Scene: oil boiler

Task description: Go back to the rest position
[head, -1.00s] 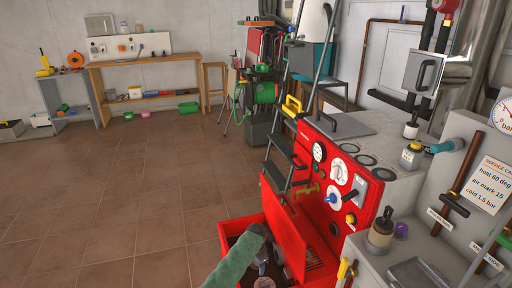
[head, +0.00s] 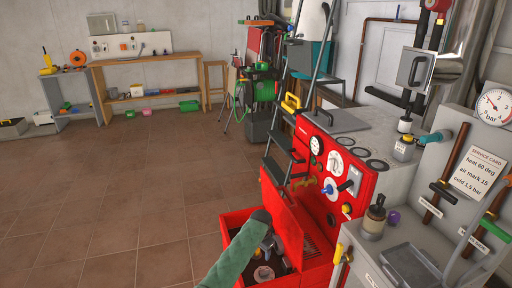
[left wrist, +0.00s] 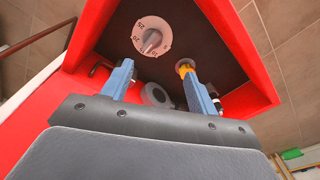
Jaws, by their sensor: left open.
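My left gripper (head: 268,238) hangs over the open red bin (head: 236,217) at the front of the red boiler (head: 338,165). In the left wrist view my left gripper (left wrist: 158,85) shows two blue fingers spread wide, with nothing held between them. Beyond the fingers lie a white numbered dial (left wrist: 152,36), a grey ring (left wrist: 157,95) and a yellow-ended piece (left wrist: 186,68) against the bin's dark floor. The dial also shows pale in the head view (head: 263,273). My forearm hides part of the bin. My right gripper is not in view.
A grey counter (head: 345,238) with a bottle (head: 374,220) and a tray stands at right, below pipes, a pressure gauge (head: 496,107) and a service card (head: 478,172). A wooden workbench (head: 150,62) stands at the back left. The tiled floor at left is clear.

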